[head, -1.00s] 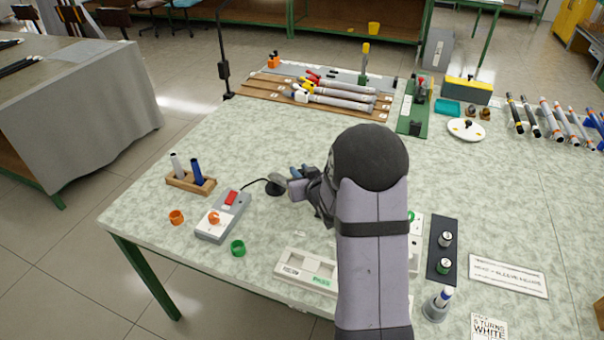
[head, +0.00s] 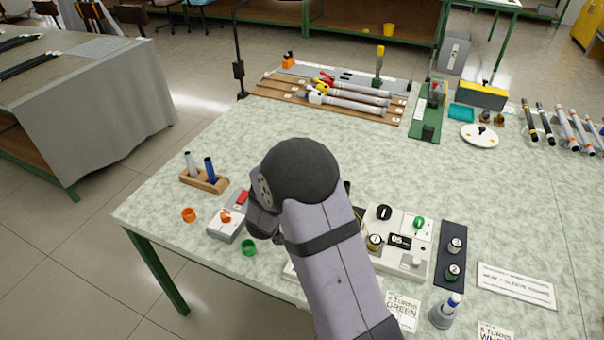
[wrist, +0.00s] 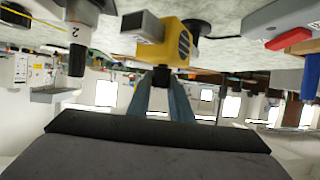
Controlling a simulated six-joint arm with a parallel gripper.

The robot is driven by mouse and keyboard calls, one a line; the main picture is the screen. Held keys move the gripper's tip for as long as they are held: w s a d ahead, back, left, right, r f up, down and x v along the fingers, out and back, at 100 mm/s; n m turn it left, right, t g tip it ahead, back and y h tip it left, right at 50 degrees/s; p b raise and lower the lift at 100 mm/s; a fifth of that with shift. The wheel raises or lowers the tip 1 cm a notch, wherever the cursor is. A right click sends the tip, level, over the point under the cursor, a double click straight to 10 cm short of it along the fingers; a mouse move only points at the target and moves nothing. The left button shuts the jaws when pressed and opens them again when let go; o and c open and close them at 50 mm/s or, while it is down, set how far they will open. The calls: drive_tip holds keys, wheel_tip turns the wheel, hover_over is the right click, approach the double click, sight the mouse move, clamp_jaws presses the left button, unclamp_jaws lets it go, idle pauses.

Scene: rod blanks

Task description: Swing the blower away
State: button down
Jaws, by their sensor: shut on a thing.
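The blower (wrist: 180,42) shows in the wrist view as a yellow body with a grey block-shaped nozzle at its left and a round black part behind it. My gripper (wrist: 163,82) is shut on it, with both blue-grey fingers meeting at a dark part just below the yellow body. In the head view my arm covers the blower, and my gripper's fingertips are hidden too. The grey switch box (head: 225,230) with a red switch and an orange ring lies just left of my wrist; it also shows at the upper right of the wrist view (wrist: 280,18).
A white unit with dials and a display (head: 412,262) stands right of my arm. A green ring (head: 249,248) and an orange ring (head: 188,215) lie near the switch box. A wooden holder (head: 190,178) bears two upright rods. The table's middle behind my arm is clear.

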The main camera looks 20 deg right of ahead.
drive_tip(key=a+m+h+p, duration=0.1)
drive_tip(key=a+m+g+h+p, duration=0.1)
drive_tip(key=shift+w+r+p, duration=0.2)
drive_tip(key=shift+r+p, duration=0.05)
drive_tip(key=shift+p, duration=0.1)
drive_tip(key=shift+w+a+f+m+g+h+p, duration=0.15)
drive_tip(key=shift+a+m+g+h+p, duration=0.2)
drive_tip(key=shift+a+m+g+p, duration=0.25)
drive_tip(key=shift+w+a+m+g+h+p, duration=0.15)
drive_tip(key=shift+a+m+g+h+p, duration=0.15)
drive_tip(key=shift+m+g, duration=0.35)
drive_tip(key=shift+g, duration=0.25)
drive_tip(key=c, duration=1.6)
unclamp_jaws()
drive_tip(key=b+v, duration=0.1)
drive_tip(key=v, duration=0.6)
drive_tip(key=shift+s+a, duration=0.1)
drive_tip(key=shift+a, duration=0.05)
